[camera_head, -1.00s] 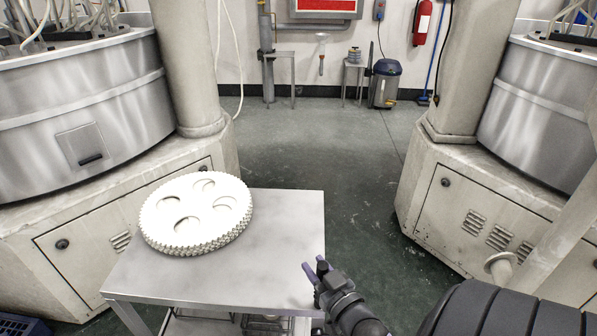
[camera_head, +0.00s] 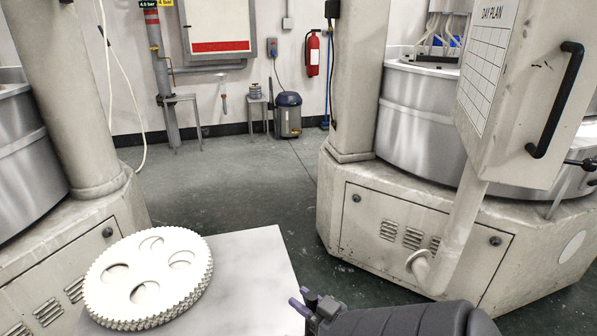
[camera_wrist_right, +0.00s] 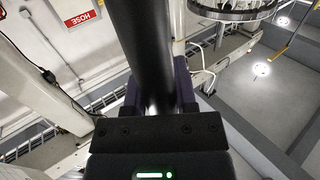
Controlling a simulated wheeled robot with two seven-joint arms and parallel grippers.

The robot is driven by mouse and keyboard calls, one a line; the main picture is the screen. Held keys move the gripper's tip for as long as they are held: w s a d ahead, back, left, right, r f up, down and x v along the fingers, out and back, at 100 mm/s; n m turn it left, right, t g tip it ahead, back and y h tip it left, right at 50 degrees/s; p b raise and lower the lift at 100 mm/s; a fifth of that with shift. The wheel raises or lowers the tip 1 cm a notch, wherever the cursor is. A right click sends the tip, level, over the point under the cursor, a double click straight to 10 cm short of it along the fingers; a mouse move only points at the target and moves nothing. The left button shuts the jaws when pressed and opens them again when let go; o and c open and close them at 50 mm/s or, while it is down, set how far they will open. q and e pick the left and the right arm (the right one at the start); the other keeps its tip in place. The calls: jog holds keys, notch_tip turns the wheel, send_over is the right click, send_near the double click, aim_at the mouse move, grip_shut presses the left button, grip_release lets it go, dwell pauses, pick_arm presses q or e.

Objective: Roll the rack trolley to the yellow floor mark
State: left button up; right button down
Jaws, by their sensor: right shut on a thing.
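The rack trolley (camera_head: 255,272) shows its flat grey metal top at the bottom of the head view. White toothed discs with round holes (camera_head: 150,275) lie stacked on it. My right gripper (camera_head: 305,302) is at the right edge of the trolley top. In the right wrist view its two fingers (camera_wrist_right: 158,95) are shut on a dark round bar (camera_wrist_right: 152,45), which looks like the trolley's handle. The trolley's lower part and wheels are out of view. I see no yellow floor mark in the head view. My left gripper is not in view.
Machine bases stand at the left (camera_head: 75,260) and right (camera_head: 390,225), with a cabinet (camera_head: 525,85) at the right. Open green-grey floor (camera_head: 235,180) runs between them to the back wall. A blue-lidded bin (camera_head: 288,118) and small stands are there.

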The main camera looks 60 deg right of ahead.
jog(key=shift+d, duration=0.1)
jog(key=c, duration=0.8)
grip_release()
jog(key=shift+s, duration=0.1)
jog(key=o, duration=0.4)
jog(key=shift+s+d, duration=0.15)
jog(key=shift+s, duration=0.05)
jog(key=shift+w, duration=0.1)
jog(key=v, duration=1)
jog(key=shift+p, duration=0.3)
